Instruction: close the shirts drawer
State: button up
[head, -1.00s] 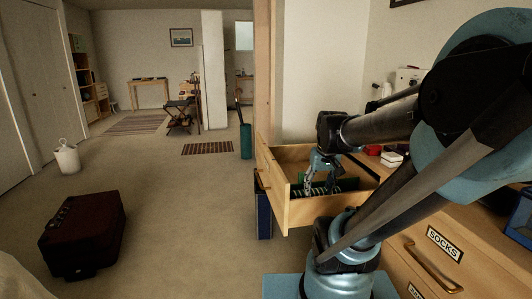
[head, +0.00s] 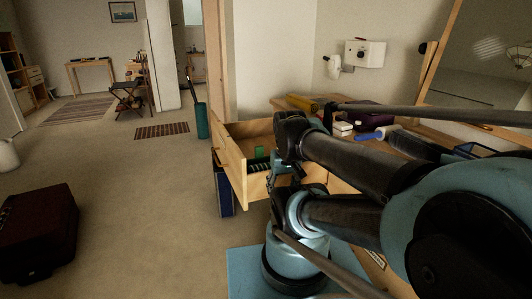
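A light wooden drawer (head: 232,168) stands pulled out from the dresser, left of my arm in the head view. Dark and green folded things lie inside it. Its front faces left, and no label on it can be read, so I cannot confirm that it is the shirts drawer. My gripper (head: 282,166) is at the drawer's near side, pointing down around the level of its rim. My wrist and arm hide much of it and the drawer's right part. I cannot tell whether its fingers are open or touching the drawer.
The dresser top (head: 292,102) holds a yellow roll, a white box (head: 343,128) and a dark purple item (head: 368,117). A dark red suitcase (head: 38,230) lies on the floor at left. A teal cylinder (head: 202,120) stands behind the drawer. Carpet left of the drawer is clear.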

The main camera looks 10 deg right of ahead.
aim_at(234, 144)
jog(key=k, duration=1.05)
jog(key=u, duration=0.5)
jog(key=i, duration=0.6)
jog(key=z, duration=0.1)
